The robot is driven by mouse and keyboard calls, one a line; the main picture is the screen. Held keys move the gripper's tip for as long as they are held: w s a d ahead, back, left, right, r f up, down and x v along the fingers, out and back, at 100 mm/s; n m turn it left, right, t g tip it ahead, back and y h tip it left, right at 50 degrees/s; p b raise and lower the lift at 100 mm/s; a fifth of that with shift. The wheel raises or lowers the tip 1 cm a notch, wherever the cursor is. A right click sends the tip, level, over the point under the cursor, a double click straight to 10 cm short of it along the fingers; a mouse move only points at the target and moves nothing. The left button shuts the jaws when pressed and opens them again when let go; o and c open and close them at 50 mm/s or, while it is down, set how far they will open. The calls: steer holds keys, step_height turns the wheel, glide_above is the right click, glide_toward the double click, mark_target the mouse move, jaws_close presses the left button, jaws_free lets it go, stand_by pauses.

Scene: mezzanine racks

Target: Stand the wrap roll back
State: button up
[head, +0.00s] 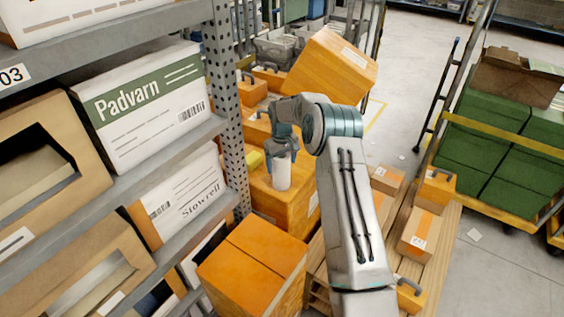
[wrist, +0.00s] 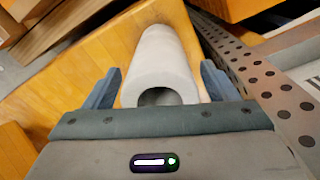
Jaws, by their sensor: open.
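The wrap roll (head: 282,174) is a pale grey-white cylinder. It appears upright on an orange-yellow box (head: 263,198) beside the rack post. In the wrist view, the wrap roll (wrist: 165,55) shows its hollow end nearest me, and its far end is against or above the orange surface. My gripper (head: 283,154) is right over the roll's top, pointing down. In the wrist view, my gripper (wrist: 160,70) is open, with one finger on each side of the roll. Narrow gaps show beside the fingers. The roll's base contact is hard to see.
A perforated rack post (head: 229,100) stands close on the left, with shelves of white and brown boxes. A tilted orange box (head: 333,67) is behind my arm. Another orange box (head: 255,270) is in front. A pallet with small boxes (head: 418,232) and a green-loaded cart are right.

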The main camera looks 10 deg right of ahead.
steer(key=s+a+r+b, duration=0.1)
steer(key=s+r, duration=0.3)
steer(key=r, duration=0.6)
steer(key=s+r+b, duration=0.1)
steer(key=s+r, duration=0.2)
steer(key=r, duration=0.8)
steer(key=s+r+m+t, duration=0.2)
steer(key=s+r, duration=0.3)
steer(key=s, duration=0.7)
steer(key=s+d+f+m+t, duration=0.1)
steer(key=s+f+m, duration=0.1)
steer(key=s, duration=2.2)
steer(key=shift+f+m+t, duration=0.3)
steer(key=shift+f, duration=0.55)
